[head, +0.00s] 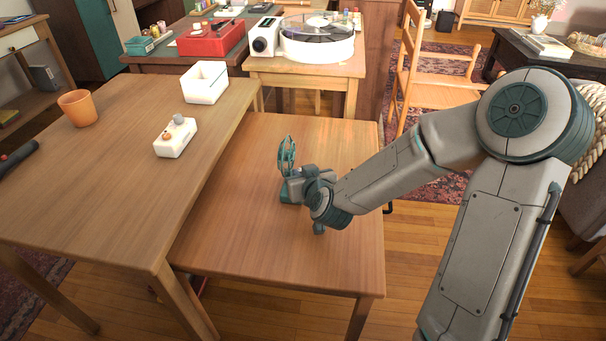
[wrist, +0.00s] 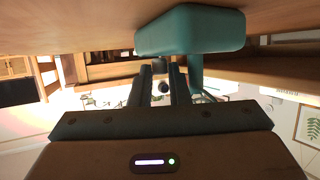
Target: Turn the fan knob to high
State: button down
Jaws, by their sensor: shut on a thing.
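A small teal fan stands on the lower wooden table, with its round cage (head: 287,155) upright above its base (head: 290,192). In the wrist view, which looks upside down, the teal fan base (wrist: 190,30) hangs from the tabletop along the upper edge. My gripper (head: 302,182) is at the fan's right side, just above the table. In the wrist view my gripper (wrist: 162,84) has its fingers closed about a small dark round knob (wrist: 162,88). The knob's setting cannot be read. In the head view the gripper hides the knob.
The lower table (head: 250,245) is bare around the fan. A higher table (head: 110,170) on the left holds an orange cup (head: 78,108), a white bin (head: 204,83) and a white box with knobs (head: 175,140). A turntable (head: 318,45) stands behind; a wooden chair (head: 430,75) stands at the back right.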

jog(key=c, duration=1.4)
grip_release()
jog(key=shift+o, duration=0.2)
jog(key=shift+d+n+y, duration=0.15)
jog(key=shift+n+y, duration=0.15)
